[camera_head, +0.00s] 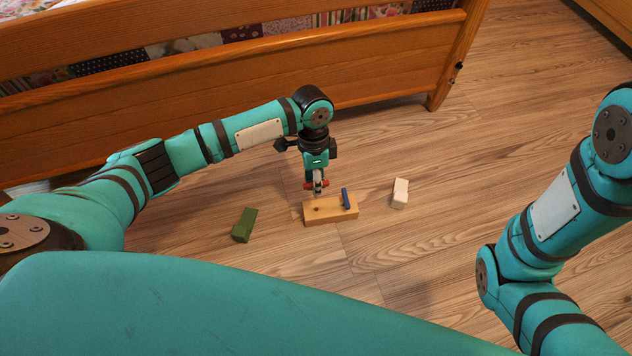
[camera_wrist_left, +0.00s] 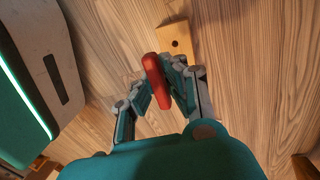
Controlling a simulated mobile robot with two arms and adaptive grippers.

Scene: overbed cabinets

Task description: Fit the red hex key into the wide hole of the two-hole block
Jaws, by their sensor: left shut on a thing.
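My left gripper (camera_head: 318,187) points down and is shut on the red hex key (camera_head: 309,186). The red hex key also shows in the left wrist view (camera_wrist_left: 157,80), lying across between the fingertips. The tan two-hole block (camera_head: 328,212) lies on the floor just below and in front of the gripper. A blue piece (camera_head: 346,198) stands up at the block's right part. A small dark hole shows in the block's left part. In the left wrist view the block (camera_wrist_left: 176,32) is partly seen beyond the key, with one hole visible. The key appears above the block, apart from it. My right gripper is out of view.
A green block (camera_head: 243,225) lies on the floor to the left of the two-hole block. A white block (camera_head: 400,193) lies to its right. A wooden bed frame (camera_head: 390,57) stands behind. The wood floor (camera_head: 510,130) at the right is mostly clear.

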